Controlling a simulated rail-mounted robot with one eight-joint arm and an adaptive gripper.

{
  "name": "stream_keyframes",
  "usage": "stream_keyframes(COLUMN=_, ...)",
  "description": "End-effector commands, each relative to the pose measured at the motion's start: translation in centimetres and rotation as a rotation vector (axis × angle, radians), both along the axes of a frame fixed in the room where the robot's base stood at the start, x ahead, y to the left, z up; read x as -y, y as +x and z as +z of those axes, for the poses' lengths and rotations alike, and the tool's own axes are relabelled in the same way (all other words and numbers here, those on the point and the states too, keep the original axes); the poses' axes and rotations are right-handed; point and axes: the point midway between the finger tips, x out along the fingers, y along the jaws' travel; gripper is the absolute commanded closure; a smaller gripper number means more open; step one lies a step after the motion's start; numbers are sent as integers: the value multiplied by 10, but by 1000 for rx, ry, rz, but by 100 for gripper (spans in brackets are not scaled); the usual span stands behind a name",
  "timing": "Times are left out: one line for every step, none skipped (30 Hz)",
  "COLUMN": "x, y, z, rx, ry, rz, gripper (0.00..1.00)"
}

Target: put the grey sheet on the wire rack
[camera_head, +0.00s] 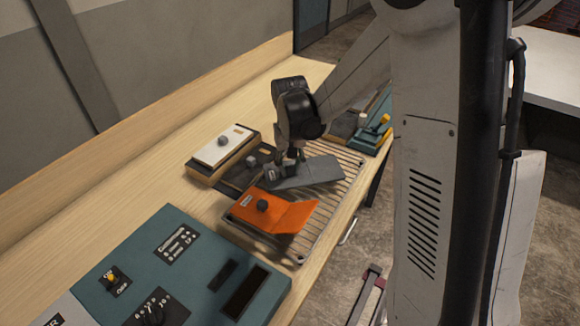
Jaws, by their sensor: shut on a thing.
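The grey sheet (312,172) is a bent flat panel at the middle of the picture, over the far part of the wire rack (325,222). My gripper (290,168) points down at the sheet's left part and is shut on it. The fingertips are small and partly hidden by the gripper body. I cannot tell whether the sheet touches the rack's wires. An orange sheet (285,213) with a dark knob lies over the nearer part of the rack.
A teal console (190,255) with switches and slots fills the near left. A box with a cream lid (224,146) and knob stands left of the rack. A teal tray (372,136) with yellow-handled items lies beyond it. The wooden table's (150,180) left side is clear.

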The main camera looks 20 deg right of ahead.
Motion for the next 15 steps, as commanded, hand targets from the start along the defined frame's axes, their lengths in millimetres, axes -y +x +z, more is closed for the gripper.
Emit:
stream_keyframes(x=0, y=0, z=-1, rx=0, ry=0, rz=0, gripper=100)
stream_keyframes(x=0, y=0, z=-1, rx=0, ry=0, rz=0, gripper=100)
stream_keyframes(x=0, y=0, z=-2, rx=0, ry=0, rz=0, gripper=100)
stream_keyframes(x=0, y=0, z=-2, rx=0, ry=0, rz=0, gripper=100)
stream_keyframes(x=0, y=0, z=-3, rx=0, ry=0, rz=0, gripper=100)
stream_keyframes(x=0, y=0, z=-3, rx=0, ry=0, rz=0, gripper=100)
stream_keyframes(x=0, y=0, z=-4, rx=0, ry=0, rz=0, gripper=100)
stream_keyframes(x=0, y=0, z=-5, rx=0, ry=0, rz=0, gripper=100)
stream_keyframes(x=0, y=0, z=-5, rx=0, ry=0, rz=0, gripper=100)
stream_keyframes(x=0, y=0, z=-6, rx=0, ry=0, rz=0, gripper=100)
stream_keyframes(x=0, y=0, z=-6, rx=0, ry=0, rz=0, gripper=100)
stream_keyframes(x=0, y=0, z=-7, rx=0, ry=0, rz=0, gripper=100)
stream_keyframes(x=0, y=0, z=-7, rx=0, ry=0, rz=0, gripper=100)
stream_keyframes(x=0, y=0, z=-7, rx=0, ry=0, rz=0, gripper=77)
stream_keyframes(x=0, y=0, z=-7, rx=0, ry=0, rz=0, gripper=71)
